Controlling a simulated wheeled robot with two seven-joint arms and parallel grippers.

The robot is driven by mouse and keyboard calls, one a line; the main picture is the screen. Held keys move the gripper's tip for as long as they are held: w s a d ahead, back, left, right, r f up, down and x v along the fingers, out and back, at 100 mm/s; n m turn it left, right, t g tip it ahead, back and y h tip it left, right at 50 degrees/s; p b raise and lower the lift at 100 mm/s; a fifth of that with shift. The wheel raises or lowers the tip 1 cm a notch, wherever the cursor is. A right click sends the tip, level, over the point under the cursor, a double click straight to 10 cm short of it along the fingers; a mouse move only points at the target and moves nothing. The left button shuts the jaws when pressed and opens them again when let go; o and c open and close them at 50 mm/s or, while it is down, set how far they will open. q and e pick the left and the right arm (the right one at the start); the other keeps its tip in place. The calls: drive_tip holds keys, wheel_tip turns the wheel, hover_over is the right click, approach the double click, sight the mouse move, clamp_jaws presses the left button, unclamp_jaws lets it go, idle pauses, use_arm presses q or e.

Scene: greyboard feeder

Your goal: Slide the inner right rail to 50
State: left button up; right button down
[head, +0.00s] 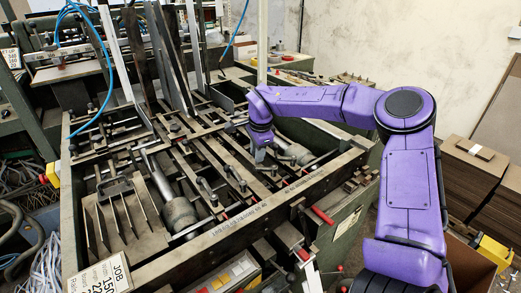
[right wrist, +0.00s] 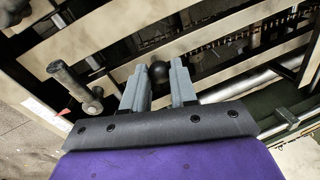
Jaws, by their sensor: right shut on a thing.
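My right gripper (head: 260,155) reaches down among the feeder's rails, right of the middle of the machine. In the right wrist view its two grey fingers (right wrist: 158,88) stand on either side of a round black knob (right wrist: 159,71) and are shut on it. Pale flat rails (right wrist: 105,42) lie around and beyond the knob. In the head view long rails (head: 232,157) run side by side across the feeder; which one is the inner right rail I cannot tell for sure. A scale (head: 240,222) runs along the front beam, its numbers too small to read surely. My left gripper is not in view.
A metal handle or bolt (right wrist: 75,82) sticks up left of the fingers in the right wrist view. Tall upright plates (head: 180,60) and a blue hose (head: 100,60) rise at the back. Red-tipped rods (head: 321,215) stick out at the front right. Brown board stacks (head: 470,175) stand at right.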

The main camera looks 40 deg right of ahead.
drive_tip(key=shift+a, duration=0.45)
drive_tip(key=shift+w+a, duration=0.1)
drive_tip(key=shift+a, duration=0.05)
drive_tip(key=c, duration=0.9)
unclamp_jaws()
drive_tip(key=shift+r, duration=0.1)
drive_tip(key=r, duration=0.3)
drive_tip(key=s+r+b, duration=0.1)
drive_tip(key=r, duration=0.2)
drive_tip(key=s+r, duration=0.1)
drive_tip(key=r, duration=0.3)
drive_tip(key=shift+a, duration=0.15)
